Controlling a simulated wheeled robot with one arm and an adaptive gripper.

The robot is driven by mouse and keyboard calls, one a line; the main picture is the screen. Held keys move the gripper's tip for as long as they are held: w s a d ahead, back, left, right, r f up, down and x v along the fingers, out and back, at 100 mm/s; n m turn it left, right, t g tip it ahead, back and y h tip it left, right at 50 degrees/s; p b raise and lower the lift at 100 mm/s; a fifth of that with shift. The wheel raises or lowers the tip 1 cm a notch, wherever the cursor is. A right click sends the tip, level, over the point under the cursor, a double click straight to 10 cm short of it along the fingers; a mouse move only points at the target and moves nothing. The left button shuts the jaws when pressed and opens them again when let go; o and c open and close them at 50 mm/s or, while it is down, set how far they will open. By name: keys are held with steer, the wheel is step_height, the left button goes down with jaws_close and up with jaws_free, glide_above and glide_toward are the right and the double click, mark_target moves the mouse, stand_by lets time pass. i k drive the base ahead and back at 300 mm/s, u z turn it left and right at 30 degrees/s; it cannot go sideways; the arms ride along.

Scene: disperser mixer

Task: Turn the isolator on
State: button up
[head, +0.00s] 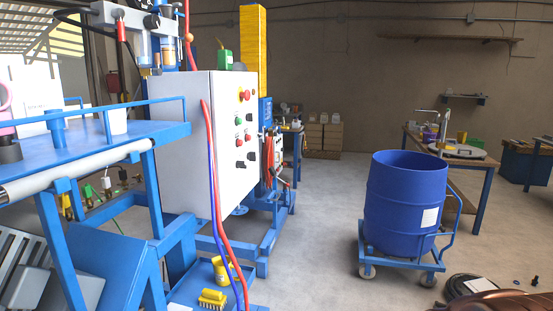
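A white control cabinet (180,140) stands left of centre on a blue frame. Its narrow right-hand face carries the controls and is seen at a steep angle. A red knob on yellow (244,96) sits near the top of that face.
A blue drum (405,205) stands on a wheeled blue trolley (400,262) at the right. Red and blue hoses (222,210) hang past the cabinet's front edge. A blue bench (85,135) fills the left. Grey floor (320,215) is clear between cabinet and drum.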

mark_target(241, 164)
steer(key=u, duration=0.2)
steer(key=i, duration=1.1)
steer(key=u, duration=0.5)
